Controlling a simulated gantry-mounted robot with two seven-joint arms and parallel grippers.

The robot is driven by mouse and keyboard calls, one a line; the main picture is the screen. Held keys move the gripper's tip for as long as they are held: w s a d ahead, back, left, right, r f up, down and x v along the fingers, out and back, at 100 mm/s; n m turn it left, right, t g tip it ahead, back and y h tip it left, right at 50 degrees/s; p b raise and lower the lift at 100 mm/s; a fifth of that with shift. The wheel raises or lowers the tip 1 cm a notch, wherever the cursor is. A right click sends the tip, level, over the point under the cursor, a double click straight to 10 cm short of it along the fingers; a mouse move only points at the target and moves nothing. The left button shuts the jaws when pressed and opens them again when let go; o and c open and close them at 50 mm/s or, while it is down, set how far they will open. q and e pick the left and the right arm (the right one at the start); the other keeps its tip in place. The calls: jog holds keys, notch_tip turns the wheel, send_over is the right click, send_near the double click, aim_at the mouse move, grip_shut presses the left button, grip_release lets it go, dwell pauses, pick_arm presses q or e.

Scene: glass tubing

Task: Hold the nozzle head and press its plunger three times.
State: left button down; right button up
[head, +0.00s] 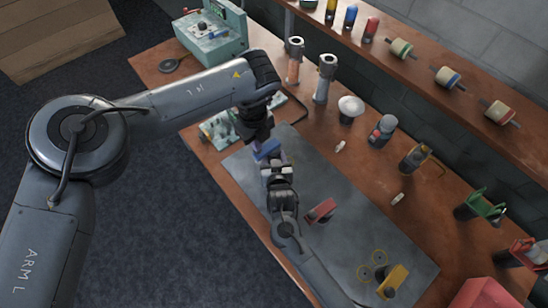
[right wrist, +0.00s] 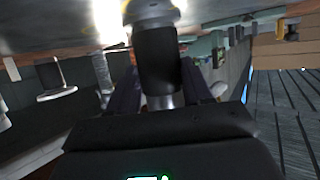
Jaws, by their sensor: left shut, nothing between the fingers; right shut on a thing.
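In the head view my left gripper (head: 259,146) comes down from above, shut and empty, just above my right gripper (head: 273,165). My right gripper is shut on the nozzle head and holds it over the grey mat. The nozzle head is mostly hidden between the two grippers in the head view. A blue-violet piece (head: 268,151) shows there, but I cannot tell what it belongs to. In the right wrist view a dark cylinder with silver ends (right wrist: 158,60) stands between my fingers. I cannot make out the plunger or whether the left fingertips touch it.
The grey mat (head: 335,210) bears a red block (head: 320,211) and a yellow block (head: 393,281). Grey-topped cylinders (head: 325,78), a white mushroom-shaped piece (head: 350,106) and other parts stand behind it. A teal machine (head: 213,32) is at the back left. A shelf (head: 425,72) holds spools.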

pick_arm(q)
jog(key=shift+f, duration=0.15)
jog(key=shift+f, duration=0.65)
jog(key=shift+r, duration=0.85)
jog(key=shift+f, duration=0.3)
jog(key=shift+f, duration=0.55)
jog(key=shift+r, duration=0.8)
